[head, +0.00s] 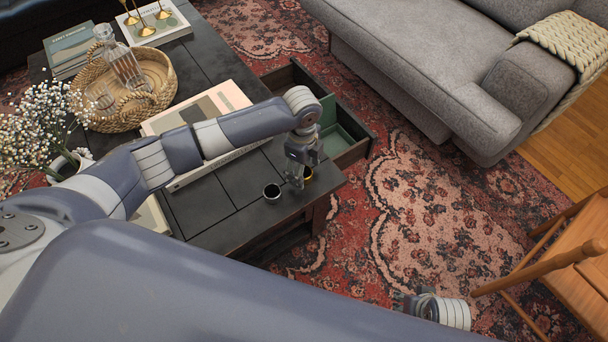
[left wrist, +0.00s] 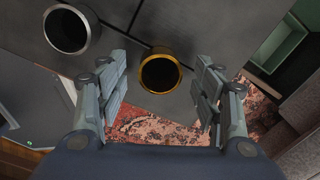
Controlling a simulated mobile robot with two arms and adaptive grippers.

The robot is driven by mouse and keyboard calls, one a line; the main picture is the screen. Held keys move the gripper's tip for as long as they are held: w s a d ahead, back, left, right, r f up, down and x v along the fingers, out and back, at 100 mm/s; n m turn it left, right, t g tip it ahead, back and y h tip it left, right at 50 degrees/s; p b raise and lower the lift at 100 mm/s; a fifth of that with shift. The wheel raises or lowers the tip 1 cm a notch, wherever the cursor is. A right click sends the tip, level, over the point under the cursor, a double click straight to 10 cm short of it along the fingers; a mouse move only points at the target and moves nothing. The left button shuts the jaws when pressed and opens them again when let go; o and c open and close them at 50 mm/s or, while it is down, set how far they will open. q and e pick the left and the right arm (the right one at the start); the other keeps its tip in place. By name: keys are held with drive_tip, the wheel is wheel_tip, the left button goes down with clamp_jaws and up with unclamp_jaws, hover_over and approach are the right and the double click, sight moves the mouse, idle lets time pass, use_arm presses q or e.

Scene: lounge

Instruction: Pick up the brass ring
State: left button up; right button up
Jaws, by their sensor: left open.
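The brass ring (left wrist: 160,91) has a gold rim around a dark middle and is at the corner of the dark table (head: 225,185). In the head view the brass ring (head: 308,173) shows as a small yellow patch beside my left gripper (head: 298,180), partly hidden by it. My left gripper (left wrist: 162,100) is open in the left wrist view, with a finger on each side of the ring and clear gaps between. My right gripper (head: 402,300) shows at the bottom right, far from the ring; its fingers are too small to read.
A silver ring (head: 271,192) is close to the left of the brass one. An open drawer (head: 350,130) with a green inside juts out behind it. A large book (head: 228,95), wicker tray (head: 168,75) and flowers (head: 40,115) occupy the table. A wooden chair (head: 565,260) is at right.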

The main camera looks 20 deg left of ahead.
use_arm(q)
drive_tip(key=shift+f, duration=0.25)
drive_tip(key=c, duration=1.2)
drive_tip(key=shift+o, duration=0.3)
drive_tip(key=shift+r, duration=0.1)
